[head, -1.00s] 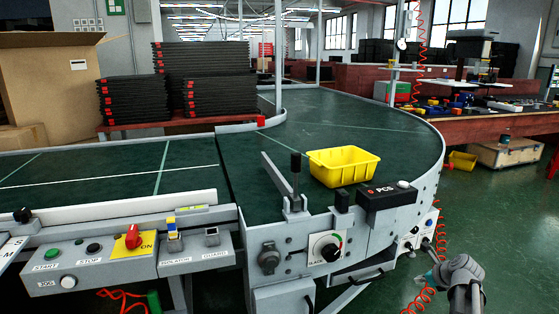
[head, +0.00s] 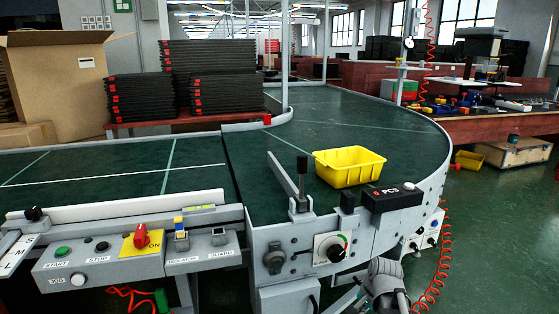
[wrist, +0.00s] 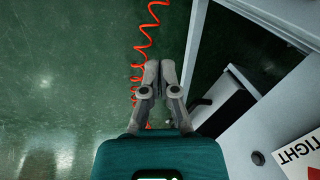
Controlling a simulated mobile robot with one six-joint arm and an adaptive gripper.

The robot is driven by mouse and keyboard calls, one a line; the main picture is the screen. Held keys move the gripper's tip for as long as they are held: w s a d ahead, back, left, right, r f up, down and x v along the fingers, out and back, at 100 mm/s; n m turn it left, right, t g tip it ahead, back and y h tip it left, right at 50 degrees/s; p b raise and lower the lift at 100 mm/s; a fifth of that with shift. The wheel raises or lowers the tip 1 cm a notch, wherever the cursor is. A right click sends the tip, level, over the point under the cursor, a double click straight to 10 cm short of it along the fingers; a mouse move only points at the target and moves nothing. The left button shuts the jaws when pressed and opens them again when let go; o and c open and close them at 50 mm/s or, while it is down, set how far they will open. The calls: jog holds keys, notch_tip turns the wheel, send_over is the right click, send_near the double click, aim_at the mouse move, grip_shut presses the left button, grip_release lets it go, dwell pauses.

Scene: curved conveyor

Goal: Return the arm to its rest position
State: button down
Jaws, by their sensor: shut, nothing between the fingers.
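My gripper (wrist: 159,70) is shut and empty in the wrist view, its two grey fingertips close together beyond its teal body. It hangs over the green floor, beside the grey conveyor housing on the right. A red coiled air hose (wrist: 142,45) shows behind and beside the fingers. In the head view part of my arm (head: 385,285) shows at the bottom, in front of the conveyor's lower side; my fingers cannot be made out there.
The curved green conveyor (head: 330,115) carries a yellow bin (head: 349,167) near its front edge. A control panel (head: 125,255) with buttons and a red switch stands at front left. The hose (head: 440,255) hangs at the conveyor's right. Open floor (head: 500,240) lies right.

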jog(key=s+a+n+g+h, duration=0.2)
jog(key=s+a+n, duration=0.45)
jog(key=n, duration=0.35)
notch_tip(320, 180, up, 38)
jog(key=p, duration=3.8)
jog(key=shift+w+r+m+p, duration=0.15)
jog(key=shift+m+p, duration=0.15)
jog(key=shift+p, duration=0.05)
jog(key=shift+a, duration=0.1)
